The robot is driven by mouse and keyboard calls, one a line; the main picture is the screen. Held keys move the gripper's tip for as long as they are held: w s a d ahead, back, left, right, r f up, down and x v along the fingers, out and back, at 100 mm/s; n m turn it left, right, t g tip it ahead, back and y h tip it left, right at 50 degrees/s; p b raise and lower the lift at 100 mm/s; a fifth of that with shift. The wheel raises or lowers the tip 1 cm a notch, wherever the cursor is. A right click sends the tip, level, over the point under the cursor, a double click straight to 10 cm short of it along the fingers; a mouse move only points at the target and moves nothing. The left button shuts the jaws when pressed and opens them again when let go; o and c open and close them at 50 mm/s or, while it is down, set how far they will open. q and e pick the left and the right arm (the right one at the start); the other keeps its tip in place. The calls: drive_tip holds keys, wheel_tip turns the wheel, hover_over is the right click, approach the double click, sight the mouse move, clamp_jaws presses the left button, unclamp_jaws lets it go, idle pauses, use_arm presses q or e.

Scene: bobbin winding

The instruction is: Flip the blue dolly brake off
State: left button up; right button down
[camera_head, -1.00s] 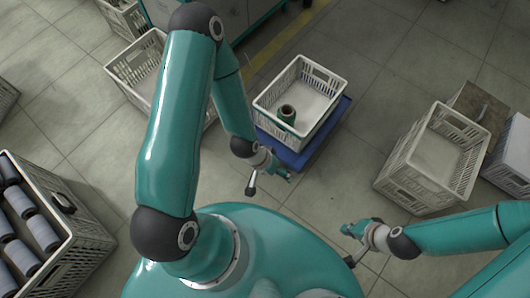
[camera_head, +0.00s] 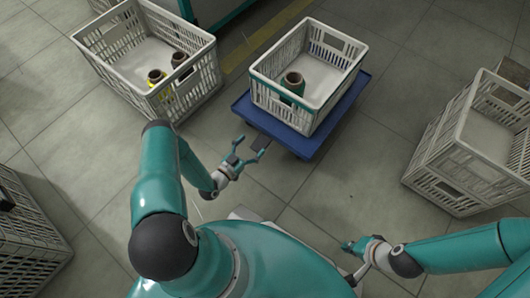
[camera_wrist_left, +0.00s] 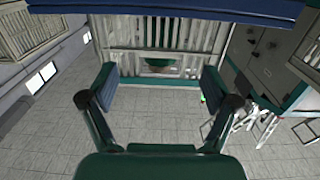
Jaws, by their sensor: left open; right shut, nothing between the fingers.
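The blue dolly (camera_head: 300,142) stands on the floor with a white crate on it. Its underside edge also shows at the top of the left wrist view (camera_wrist_left: 160,9). A small dark grey piece (camera_head: 260,143) at the dolly's near left edge looks like the brake pedal. I cannot tell its tilt. My left gripper (camera_head: 253,147) is open and empty just in front of that edge, its fingertips close to the grey piece; contact is unclear. Its spread fingers show in the left wrist view (camera_wrist_left: 155,88). My right gripper (camera_head: 350,246) is shut and empty, away from the dolly.
The white crate (camera_head: 300,110) on the dolly holds a green bobbin (camera_head: 293,83). Another crate (camera_head: 196,84) with bobbins stands at left; a third (camera_head: 436,180) stands at right. A crate (camera_head: 30,235) is at the lower left. Floor between dolly and right crate is clear.

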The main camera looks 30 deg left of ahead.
use_arm(q)
wheel_tip(320, 180, down, 9)
drive_tip(key=b, duration=0.5)
drive_tip(key=w+b, duration=0.2)
drive_tip(key=w, duration=0.5)
drive_tip(key=shift+d+r, duration=0.1)
drive_tip(key=shift+r, duration=0.05)
